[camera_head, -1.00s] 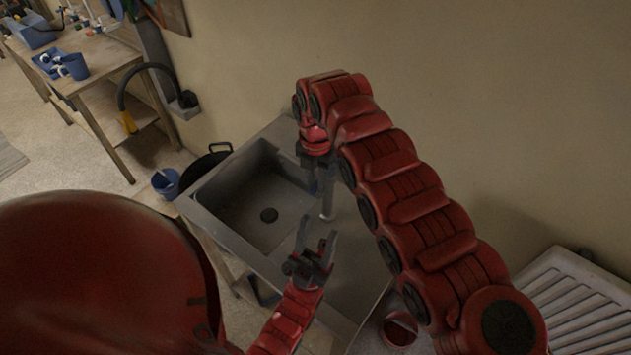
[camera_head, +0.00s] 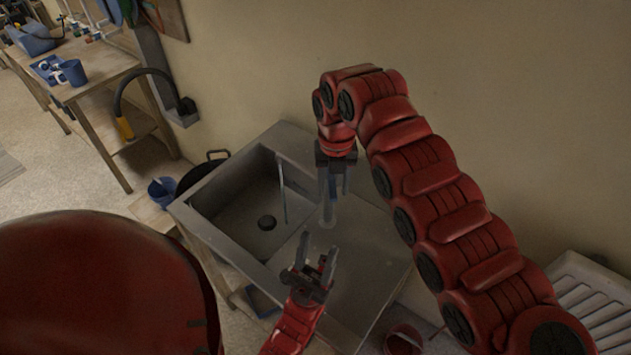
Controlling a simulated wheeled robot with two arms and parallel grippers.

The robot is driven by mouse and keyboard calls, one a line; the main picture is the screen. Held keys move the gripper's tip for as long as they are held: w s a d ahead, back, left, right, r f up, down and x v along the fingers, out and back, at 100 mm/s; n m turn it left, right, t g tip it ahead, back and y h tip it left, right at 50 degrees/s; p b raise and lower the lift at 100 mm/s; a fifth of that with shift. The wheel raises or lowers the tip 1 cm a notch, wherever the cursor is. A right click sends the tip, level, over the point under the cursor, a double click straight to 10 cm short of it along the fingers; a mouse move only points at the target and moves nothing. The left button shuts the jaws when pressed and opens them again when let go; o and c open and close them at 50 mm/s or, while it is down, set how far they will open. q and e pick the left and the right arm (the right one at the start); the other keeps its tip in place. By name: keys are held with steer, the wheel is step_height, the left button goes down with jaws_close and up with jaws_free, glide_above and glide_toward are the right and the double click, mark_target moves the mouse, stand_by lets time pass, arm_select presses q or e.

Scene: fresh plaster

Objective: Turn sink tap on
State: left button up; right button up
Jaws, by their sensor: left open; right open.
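A grey sink (camera_head: 352,255) has a square basin with a dark drain (camera_head: 267,223). The tap (camera_head: 328,212) rises from the sink top right of the basin. Its upper part is largely hidden by my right gripper (camera_head: 333,192), which points down over it with open fingers; I cannot tell whether they touch it. A thin, pale vertical strip (camera_head: 283,192) shows over the basin; I cannot tell whether it is part of the tap or running water. My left gripper (camera_head: 318,250) is open and empty, pointing up near the front of the sink, apart from the tap.
A plain wall stands close behind the sink. A blue bucket (camera_head: 162,191) and a dark pan (camera_head: 205,170) are left of it. A red container (camera_head: 403,340) is low at the front right, and a white ribbed drainer (camera_head: 590,300) is at the right. A wooden workbench stands farther left.

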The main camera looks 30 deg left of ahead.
mark_target(333, 190)
steer(key=shift+r, duration=0.1)
step_height(333, 190, up, 12)
steer(key=p, duration=0.6)
steer(key=shift+s, duration=0.1)
stand_by(0.3)
